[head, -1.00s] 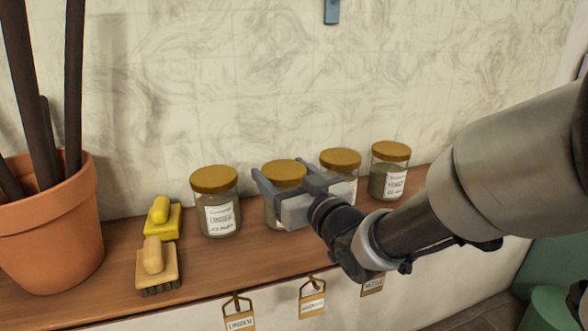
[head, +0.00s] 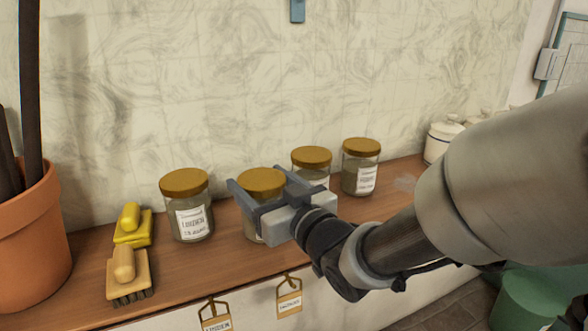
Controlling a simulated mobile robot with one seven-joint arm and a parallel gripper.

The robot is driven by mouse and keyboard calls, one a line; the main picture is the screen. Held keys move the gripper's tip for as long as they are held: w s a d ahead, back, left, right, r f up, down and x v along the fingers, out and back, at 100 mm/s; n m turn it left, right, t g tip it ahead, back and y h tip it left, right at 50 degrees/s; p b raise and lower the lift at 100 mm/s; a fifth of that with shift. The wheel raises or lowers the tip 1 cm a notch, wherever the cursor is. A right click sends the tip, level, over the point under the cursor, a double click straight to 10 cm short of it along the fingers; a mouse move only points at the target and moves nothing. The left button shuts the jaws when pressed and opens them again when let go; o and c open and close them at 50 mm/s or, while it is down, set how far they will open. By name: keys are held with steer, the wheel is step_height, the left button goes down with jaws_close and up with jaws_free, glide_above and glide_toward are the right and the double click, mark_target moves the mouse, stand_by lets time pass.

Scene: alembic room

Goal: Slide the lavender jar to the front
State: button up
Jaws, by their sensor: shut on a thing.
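My gripper (head: 257,196) is shut on a glass jar with a gold-brown lid (head: 262,180), the second from the left in a row on the wooden shelf (head: 215,262). The fingers sit either side of it, just below the lid. The gripper body hides its label, so I cannot read whether it says lavender. The jar is upright and stands a little forward of its neighbours.
A jar labelled Linden (head: 187,207) stands to the left. Two more jars, one behind the gripper (head: 312,160) and one farther right (head: 361,168), stand behind. A yellow brush (head: 133,227), a wooden brush (head: 126,275) and a terracotta pot (head: 28,240) are at left. Tags hang from the front edge.

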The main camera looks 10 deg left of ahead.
steer(key=shift+b+v, duration=0.75)
steer(key=shift+v, duration=0.45)
steer(key=o, duration=1.4)
steer(key=shift+s+a, duration=0.1)
steer(key=shift+a, duration=0.05)
steer(key=shift+s, duration=0.1)
